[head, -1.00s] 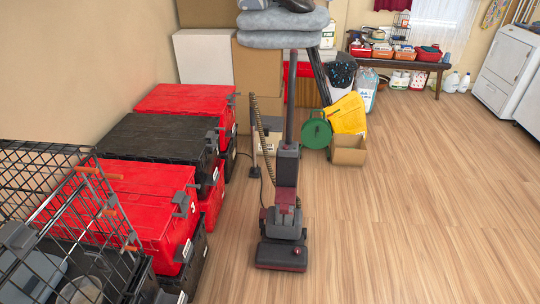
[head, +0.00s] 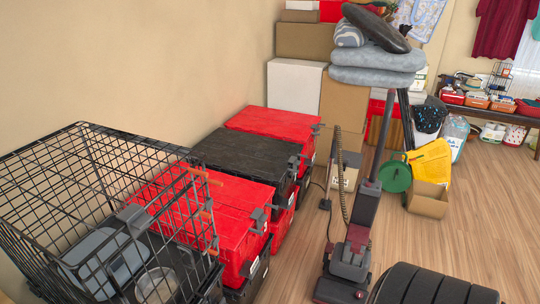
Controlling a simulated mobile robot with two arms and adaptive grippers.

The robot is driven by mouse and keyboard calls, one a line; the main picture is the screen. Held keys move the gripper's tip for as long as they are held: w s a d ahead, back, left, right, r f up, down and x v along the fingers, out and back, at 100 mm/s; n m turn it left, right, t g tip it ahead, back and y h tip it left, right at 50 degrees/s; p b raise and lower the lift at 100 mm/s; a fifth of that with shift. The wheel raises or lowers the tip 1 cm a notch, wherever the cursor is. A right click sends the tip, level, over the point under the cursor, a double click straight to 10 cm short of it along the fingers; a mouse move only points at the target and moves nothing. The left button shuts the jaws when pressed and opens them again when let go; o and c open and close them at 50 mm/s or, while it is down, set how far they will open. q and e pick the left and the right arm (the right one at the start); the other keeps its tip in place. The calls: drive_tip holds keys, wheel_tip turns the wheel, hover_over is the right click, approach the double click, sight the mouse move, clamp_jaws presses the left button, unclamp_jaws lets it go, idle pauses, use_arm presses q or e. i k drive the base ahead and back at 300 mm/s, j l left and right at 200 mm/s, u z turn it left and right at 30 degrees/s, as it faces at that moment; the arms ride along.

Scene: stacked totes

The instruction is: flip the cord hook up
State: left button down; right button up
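An upright vacuum cleaner (head: 366,210) with a dark grey and maroon body stands on the wood floor, right of the totes. Its base (head: 340,291) is near the bottom edge. Its thin handle rises in front of the boxes, toward grey cushions. A coiled hose (head: 339,170) runs along its left side. The cord hook is too small to make out, so I cannot tell whether it points up or down. Neither of my grippers shows in the head view.
Stacked red totes (head: 222,211) and black totes line the wall. A wire crate (head: 95,215) fills the lower left. A dark ribbed shape covers the bottom right. Floor at right is open.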

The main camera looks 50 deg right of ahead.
sight(329, 289)
drive_tip(key=l+u, duration=0.2)
drive_tip(key=l, duration=0.2)
drive_tip(key=k+l+u, duration=0.25)
drive_tip(key=l, duration=0.15)
drive_tip(key=l+u, duration=0.2)
drive_tip(key=l, duration=0.25)
drive_tip(key=k+l+u, duration=0.45)
drive_tip(key=l, duration=0.2)
drive_tip(key=k+l, duration=0.3)
drive_tip(key=l, duration=0.25)
drive_tip(key=k+l, duration=0.35)
drive_tip(key=l, duration=0.15)
drive_tip(key=k+l, duration=0.3)
drive_tip(key=l, duration=0.25)
drive_tip(key=k+l, duration=0.3)
drive_tip(key=l, duration=0.2)
drive_tip(key=k+l, duration=0.35)
drive_tip(key=l, duration=0.2)
drive_tip(key=k+l, duration=0.3)
drive_tip(key=l, duration=0.25)
drive_tip(key=k+l, duration=0.3)
drive_tip(key=l, duration=0.2)
drive_tip(key=k+l, duration=0.35)
drive_tip(key=l, duration=0.2)
